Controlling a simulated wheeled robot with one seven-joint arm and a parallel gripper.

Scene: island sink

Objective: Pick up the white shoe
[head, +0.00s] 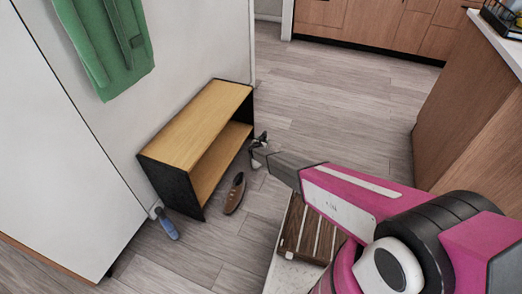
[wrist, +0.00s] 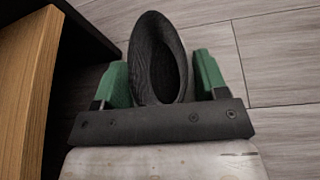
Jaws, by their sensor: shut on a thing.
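My gripper (head: 259,149) is beside the right end of the low wooden bench, above the floor. In the wrist view, the two green fingers of my gripper (wrist: 163,78) stand on either side of a shoe (wrist: 160,60) and are shut on it. The opening of this shoe faces the camera and its inside looks dark grey. Most of its outer side is hidden, so I cannot clearly tell that it is white. In the head view it is too small and covered to make out well.
The bench (head: 205,120) has a wooden top and black ends. A brown shoe (head: 235,193) and a blue shoe (head: 167,224) lie on the floor before it. A slatted wooden piece (head: 308,232) is near my arm. Free floor (head: 340,110) lies beyond.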

